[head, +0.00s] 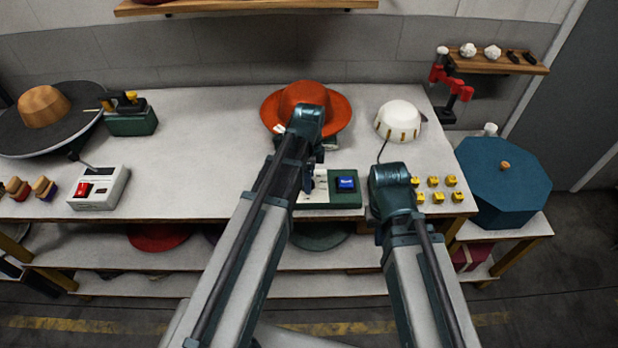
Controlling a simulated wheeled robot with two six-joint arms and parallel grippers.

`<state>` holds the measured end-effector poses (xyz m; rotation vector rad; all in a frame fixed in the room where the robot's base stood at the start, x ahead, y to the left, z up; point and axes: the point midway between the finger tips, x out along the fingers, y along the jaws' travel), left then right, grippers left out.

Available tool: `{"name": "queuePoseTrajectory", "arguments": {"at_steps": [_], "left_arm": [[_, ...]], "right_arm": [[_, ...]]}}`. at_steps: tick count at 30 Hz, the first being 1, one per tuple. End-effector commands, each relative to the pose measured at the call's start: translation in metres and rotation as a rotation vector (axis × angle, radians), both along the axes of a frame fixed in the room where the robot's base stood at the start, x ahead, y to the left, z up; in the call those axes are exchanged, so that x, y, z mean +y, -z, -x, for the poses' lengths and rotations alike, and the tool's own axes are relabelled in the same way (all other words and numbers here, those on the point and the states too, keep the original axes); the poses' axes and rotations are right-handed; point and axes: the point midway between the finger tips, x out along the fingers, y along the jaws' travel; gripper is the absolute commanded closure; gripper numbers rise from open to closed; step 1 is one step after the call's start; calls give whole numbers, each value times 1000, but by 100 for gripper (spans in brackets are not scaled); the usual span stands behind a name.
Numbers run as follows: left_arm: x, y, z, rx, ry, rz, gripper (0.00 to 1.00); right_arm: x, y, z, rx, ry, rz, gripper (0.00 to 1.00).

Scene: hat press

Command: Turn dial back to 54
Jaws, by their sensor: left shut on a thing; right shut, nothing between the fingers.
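The control box (345,201), with a blue button (346,184) and a pale panel, sits at the front of the table. My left gripper (314,158) is at the left part of this box, mostly behind my own arm. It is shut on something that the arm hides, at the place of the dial. The dial face and its numbers cannot be read. My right gripper (385,208) is just right of the box, pointing down, shut and empty; its fingertips are hidden by my wrist.
An orange hat (306,102) is behind my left wrist. A white dome (398,120) with a cable stands behind my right wrist, with several yellow blocks (434,181) to the right. A white switch box (99,188) is at left; the table's left middle is clear.

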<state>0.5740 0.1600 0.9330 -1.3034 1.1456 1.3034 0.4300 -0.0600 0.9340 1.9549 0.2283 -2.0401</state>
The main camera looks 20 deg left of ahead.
Motion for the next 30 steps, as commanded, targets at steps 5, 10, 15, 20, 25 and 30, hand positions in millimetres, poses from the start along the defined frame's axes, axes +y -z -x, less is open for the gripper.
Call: {"name": "queuePoseTrajectory", "arguments": {"at_steps": [5, 10, 15, 20, 25, 30], "left_arm": [[0, 0, -1, 0, -169, 0, 88], [1, 0, -2, 0, -330, 0, 88], [1, 0, -3, 0, -491, 0, 88], [2, 0, -4, 0, -643, 0, 88], [3, 0, -5, 0, -804, 0, 88], [4, 0, -5, 0, -966, 0, 88]], "right_arm": [[0, 0, 0, 0, 0, 0, 100], [0, 0, 0, 0, 0, 0, 100], [0, 0, 0, 0, 0, 0, 100], [0, 0, 0, 0, 0, 0, 100], [0, 0, 0, 0, 0, 0, 100], [0, 0, 0, 0, 0, 0, 100]]}}
